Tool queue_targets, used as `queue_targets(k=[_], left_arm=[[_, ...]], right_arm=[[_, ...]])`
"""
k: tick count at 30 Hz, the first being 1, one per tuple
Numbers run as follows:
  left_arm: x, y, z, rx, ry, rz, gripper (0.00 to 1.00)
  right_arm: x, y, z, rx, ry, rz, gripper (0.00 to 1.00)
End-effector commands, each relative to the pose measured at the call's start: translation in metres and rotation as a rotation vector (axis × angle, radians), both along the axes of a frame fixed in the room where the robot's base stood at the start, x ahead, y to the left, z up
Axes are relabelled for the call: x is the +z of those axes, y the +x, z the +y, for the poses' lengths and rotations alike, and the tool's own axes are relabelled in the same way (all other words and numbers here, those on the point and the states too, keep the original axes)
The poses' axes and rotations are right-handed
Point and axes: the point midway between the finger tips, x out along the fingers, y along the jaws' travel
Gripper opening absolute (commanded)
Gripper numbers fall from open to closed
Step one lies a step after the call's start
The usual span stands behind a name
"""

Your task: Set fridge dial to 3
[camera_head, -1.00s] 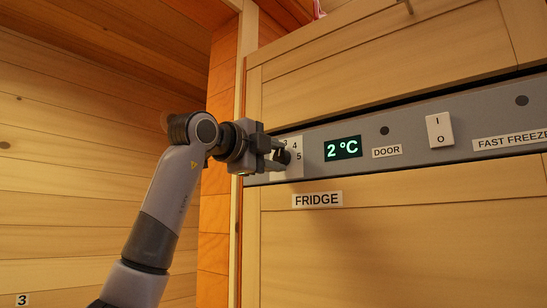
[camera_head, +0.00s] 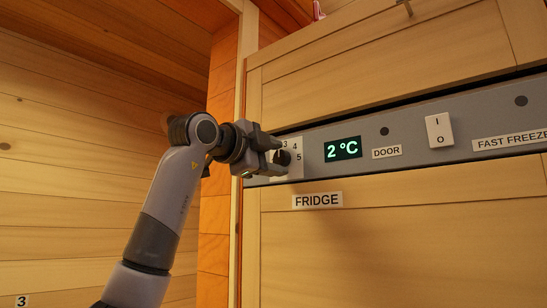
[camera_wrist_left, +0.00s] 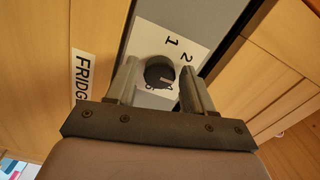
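The fridge dial (camera_head: 283,158) is a dark round knob on a white numbered plate (camera_head: 297,170) at the left end of the grey panel. In the head view 3, 4 and 5 show on the plate. In the left wrist view the dial (camera_wrist_left: 158,71) has a pale mark toward its lower right; 1 and 2 show above it, and a finger covers part of the plate. I cannot tell exactly which numeral the mark meets. My left gripper (camera_head: 281,157) is open, its fingers on either side of the dial with narrow gaps. My right gripper is out of view.
A green display (camera_head: 343,149) reads 2 °C. The FRIDGE label (camera_head: 317,200) is below the panel. A white rocker switch (camera_head: 439,130) and FAST FREEZE label (camera_head: 509,141) are farther right. A wooden wall (camera_head: 90,190) stands at left.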

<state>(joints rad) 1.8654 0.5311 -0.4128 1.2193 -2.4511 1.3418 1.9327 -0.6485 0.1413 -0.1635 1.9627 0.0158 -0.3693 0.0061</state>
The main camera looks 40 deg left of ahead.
Motion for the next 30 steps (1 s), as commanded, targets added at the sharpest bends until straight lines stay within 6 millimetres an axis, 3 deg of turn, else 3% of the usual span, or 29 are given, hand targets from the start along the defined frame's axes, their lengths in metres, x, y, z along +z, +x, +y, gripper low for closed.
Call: queue_targets(k=[11,22,30], left_arm=[[0.0,-0.004,0.001,0.0,0.001,-0.002,0.63],[-0.001,-0.059,0.005,0.0,0.002,-0.003,0.63],[0.0,-0.072,0.006,0.001,0.0,0.0,0.63]], right_arm=[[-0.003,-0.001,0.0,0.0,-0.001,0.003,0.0],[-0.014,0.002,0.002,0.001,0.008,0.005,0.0],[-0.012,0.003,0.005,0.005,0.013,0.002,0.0]])
